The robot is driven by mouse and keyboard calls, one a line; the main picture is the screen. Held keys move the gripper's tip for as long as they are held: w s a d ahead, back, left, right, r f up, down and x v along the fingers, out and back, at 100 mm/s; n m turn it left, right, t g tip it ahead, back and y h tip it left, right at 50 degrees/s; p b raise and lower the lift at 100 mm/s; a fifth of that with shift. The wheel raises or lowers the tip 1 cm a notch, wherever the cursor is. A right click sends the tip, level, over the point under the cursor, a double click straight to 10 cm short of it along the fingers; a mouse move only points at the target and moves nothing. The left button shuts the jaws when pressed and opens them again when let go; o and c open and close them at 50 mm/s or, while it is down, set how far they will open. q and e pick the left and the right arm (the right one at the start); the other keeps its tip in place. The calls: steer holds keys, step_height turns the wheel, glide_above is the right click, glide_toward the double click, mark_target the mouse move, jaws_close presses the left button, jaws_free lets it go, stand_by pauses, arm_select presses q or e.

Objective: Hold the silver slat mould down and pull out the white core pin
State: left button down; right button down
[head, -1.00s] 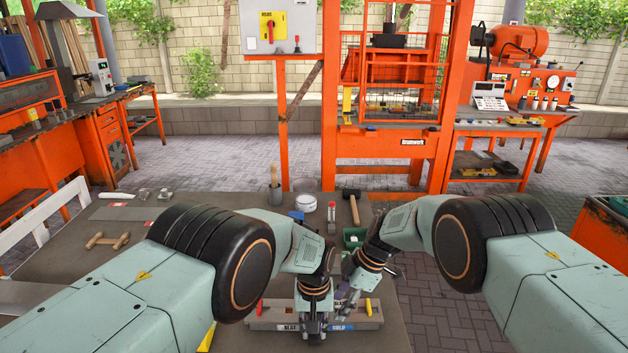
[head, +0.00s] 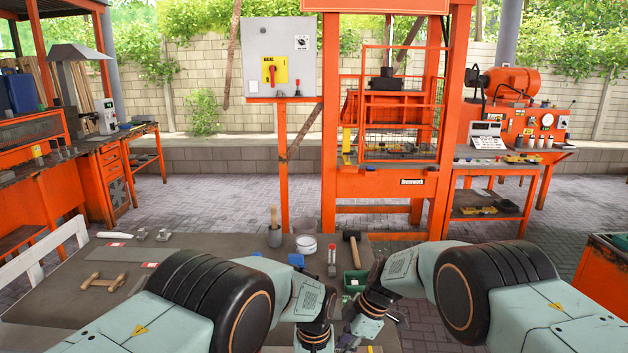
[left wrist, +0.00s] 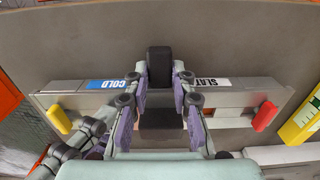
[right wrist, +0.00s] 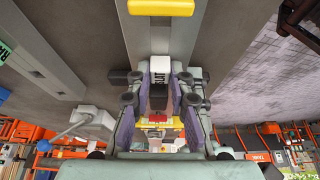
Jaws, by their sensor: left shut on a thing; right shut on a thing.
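The silver slat mould (left wrist: 215,99) is a long bar across the left wrist view, with a blue COLD label and a white SLAT label. A yellow handle (left wrist: 59,119) is at its left end and a red handle (left wrist: 265,116) at its right. My left gripper (left wrist: 160,78) is shut around its middle, with a black block (left wrist: 159,62) between the fingertips. In the right wrist view my right gripper (right wrist: 160,82) is shut on the white core pin (right wrist: 160,66). The pin's far part is hidden, so I cannot tell how deep it sits.
A wooden piece (head: 104,281) lies left. The orange press (head: 390,183) stands behind.

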arm_select(q)
steer(key=shift+f, duration=0.1)
arm_select(e)
steer(key=shift+w+r, duration=0.2)
steer(key=shift+r, duration=0.35)
stand_by(0.6)
steer(key=shift+s+r, duration=0.1)
steer(key=shift+s, duration=0.05)
stand_by(0.4)
arm_select(q)
steer(key=shift+s+f, duration=0.1)
steer(key=shift+s, duration=0.05)
arm_select(e)
steer(key=shift+r, duration=3.35)
arm_select(q)
steer(key=c, duration=1.6)
jaws_free()
steer(key=o, duration=0.5)
steer(key=shift+o, duration=0.2)
steer(key=shift+w+r, duration=0.2)
step_height(320, 180, up, 7)
steer(key=p, duration=0.6)
steer(key=shift+f+p, duration=0.2)
steer(key=shift+p, duration=0.2)
arm_select(e)
step_height(320, 180, up, 7)
steer(key=shift+f, duration=0.2)
